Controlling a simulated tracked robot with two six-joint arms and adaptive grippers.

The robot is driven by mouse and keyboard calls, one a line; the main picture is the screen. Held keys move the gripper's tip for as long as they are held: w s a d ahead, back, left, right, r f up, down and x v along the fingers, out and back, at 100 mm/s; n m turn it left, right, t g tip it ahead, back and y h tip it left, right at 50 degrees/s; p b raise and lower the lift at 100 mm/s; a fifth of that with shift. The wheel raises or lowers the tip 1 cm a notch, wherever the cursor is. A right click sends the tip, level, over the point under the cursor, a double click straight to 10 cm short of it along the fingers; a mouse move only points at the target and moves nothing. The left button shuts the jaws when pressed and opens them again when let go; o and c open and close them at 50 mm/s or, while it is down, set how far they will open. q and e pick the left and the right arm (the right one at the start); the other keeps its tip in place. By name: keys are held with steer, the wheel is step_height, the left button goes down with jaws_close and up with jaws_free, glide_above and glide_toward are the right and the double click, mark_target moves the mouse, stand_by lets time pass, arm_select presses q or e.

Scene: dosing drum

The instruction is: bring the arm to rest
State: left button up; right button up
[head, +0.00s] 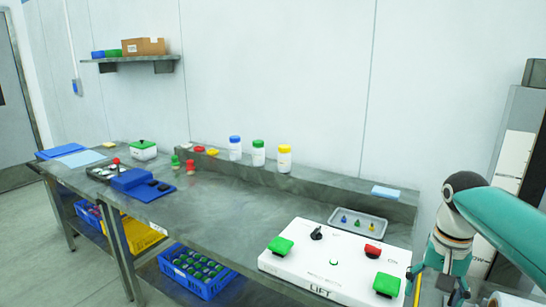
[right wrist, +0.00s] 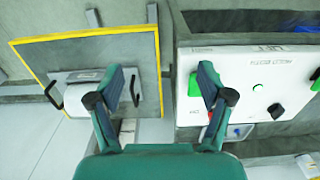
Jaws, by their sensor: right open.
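My right arm comes in from the right edge of the head view. Its gripper (head: 437,286) hangs low beside the right end of the white LIFT panel (head: 330,288). In the right wrist view the two fingers of this gripper (right wrist: 161,80) stand wide apart with nothing between them. The panel (right wrist: 230,60) lies to the right of the fingers there, and the right finger overlaps its edge. I cannot tell how far the finger is above it. My left gripper is not in view.
The panel carries green buttons (head: 281,245), a black knob (head: 317,233) and a red button (head: 373,252). A grey tray (head: 337,222) lies behind it. White bottles (head: 258,154) stand along the ledge. A yellow-edged platform (right wrist: 100,35) with a black-handled grey object lies left.

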steer(key=s+a+f+n+g+y, duration=0.1)
steer(key=s+a+f+g, duration=0.25)
steer(key=f, duration=0.85)
steer(key=s+a+f+n+g, duration=0.15)
steer(key=s+a+f, duration=0.3)
steer(key=f, duration=0.85)
steer(key=s+a+f+n+t+y, duration=0.1)
steer(key=s+a+f+t+y, duration=0.1)
steer(key=s+a+f, duration=0.55)
steer(key=s+a+f+t+y, duration=0.1)
steer(key=s+a+f, duration=0.4)
steer(key=s+f, duration=0.4)
steer(key=w+t, duration=0.1)
steer(key=w+d, duration=0.1)
steer(key=w+n+t, duration=0.1)
steer(key=shift+w+d+r+t, duration=0.15)
steer(key=shift+w+r+t, duration=0.15)
steer(key=shift+w, duration=0.05)
